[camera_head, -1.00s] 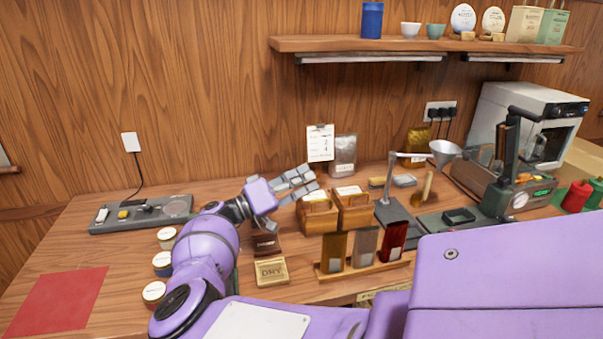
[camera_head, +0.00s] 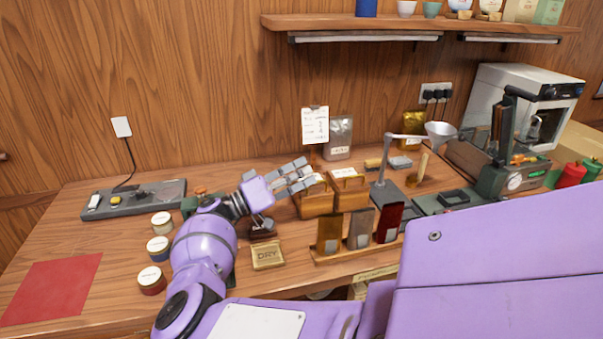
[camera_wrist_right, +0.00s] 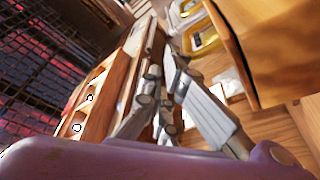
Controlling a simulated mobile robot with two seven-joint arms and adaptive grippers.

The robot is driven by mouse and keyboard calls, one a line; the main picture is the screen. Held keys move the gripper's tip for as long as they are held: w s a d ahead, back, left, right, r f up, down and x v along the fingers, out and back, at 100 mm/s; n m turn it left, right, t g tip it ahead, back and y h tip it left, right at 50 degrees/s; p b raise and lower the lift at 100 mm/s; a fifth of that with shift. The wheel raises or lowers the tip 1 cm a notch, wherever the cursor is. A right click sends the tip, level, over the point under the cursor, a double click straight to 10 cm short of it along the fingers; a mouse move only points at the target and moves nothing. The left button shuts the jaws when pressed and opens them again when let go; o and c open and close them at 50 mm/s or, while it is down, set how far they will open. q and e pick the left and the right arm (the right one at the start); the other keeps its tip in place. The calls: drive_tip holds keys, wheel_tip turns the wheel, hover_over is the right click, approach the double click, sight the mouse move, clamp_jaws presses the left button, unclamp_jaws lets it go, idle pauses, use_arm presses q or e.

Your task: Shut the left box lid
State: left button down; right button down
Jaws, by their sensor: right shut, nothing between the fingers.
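The left wooden box (camera_head: 315,205) stands on the table beside the matching right box (camera_head: 350,196). My right gripper (camera_head: 307,174) is shut and empty, with its grey fingers just over the upper left of the left box. The fingers hide part of that box's top, so I cannot tell how its lid sits or whether they touch it. The right box bears a white label on top. In the right wrist view my fingers (camera_wrist_right: 172,118) are close together, with nothing between them, near wooden surfaces. My left gripper is out of view.
A rack with three packets (camera_head: 358,234) stands in front of the boxes. A DRY block (camera_head: 268,254) lies left of it. A funnel stand (camera_head: 384,194) is close on the right. Round tins (camera_head: 158,249) and a red mat (camera_head: 52,289) lie at left.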

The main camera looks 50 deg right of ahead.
wheel_tip(320, 180, up, 10)
idle(0.6)
